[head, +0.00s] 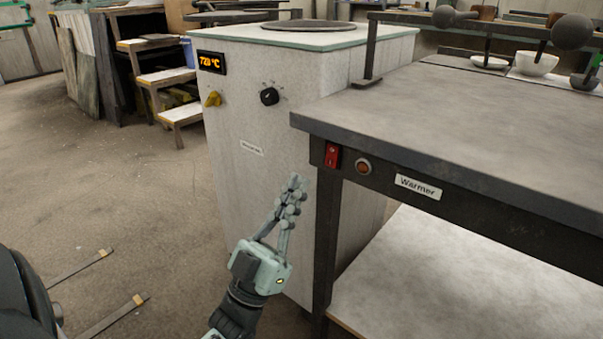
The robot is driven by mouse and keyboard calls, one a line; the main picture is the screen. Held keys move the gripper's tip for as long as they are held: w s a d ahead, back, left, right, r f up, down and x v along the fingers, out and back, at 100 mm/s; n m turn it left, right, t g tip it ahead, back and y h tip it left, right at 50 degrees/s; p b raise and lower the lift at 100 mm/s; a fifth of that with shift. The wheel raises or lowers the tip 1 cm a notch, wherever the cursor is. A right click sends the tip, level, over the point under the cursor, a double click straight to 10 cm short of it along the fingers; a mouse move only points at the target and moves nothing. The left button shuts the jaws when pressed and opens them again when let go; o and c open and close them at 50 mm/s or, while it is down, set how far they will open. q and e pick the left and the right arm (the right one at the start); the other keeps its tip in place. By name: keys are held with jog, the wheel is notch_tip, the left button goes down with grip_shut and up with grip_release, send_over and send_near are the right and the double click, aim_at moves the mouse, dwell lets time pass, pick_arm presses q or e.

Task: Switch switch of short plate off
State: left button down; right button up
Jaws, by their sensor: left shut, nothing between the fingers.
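The warmer plate is a dark metal table (450,115) at the right, with a white "Warmer" label (418,188) on its front edge. A red rocker switch (332,156) sits at the left end of that edge, beside a round orange-red lamp (363,167). I cannot tell the switch's position for sure. My left gripper (297,183) is shut and empty, below and left of the red switch and apart from it, its fingers pointing up. My right gripper is not in view.
A white furnace cabinet (240,110) stands behind my gripper, with an orange temperature display (211,62), a yellow knob (212,99) and a black knob (269,96). Wooden steps (160,80) stand at the back left. A white bowl (537,63) sits at the back right. Floor at left is mostly clear.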

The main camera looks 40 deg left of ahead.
pick_arm(q)
jog(key=v, duration=0.6)
jog(key=shift+s, duration=0.45)
jog(key=shift+s+a, duration=0.1)
jog(key=shift+s, duration=0.05)
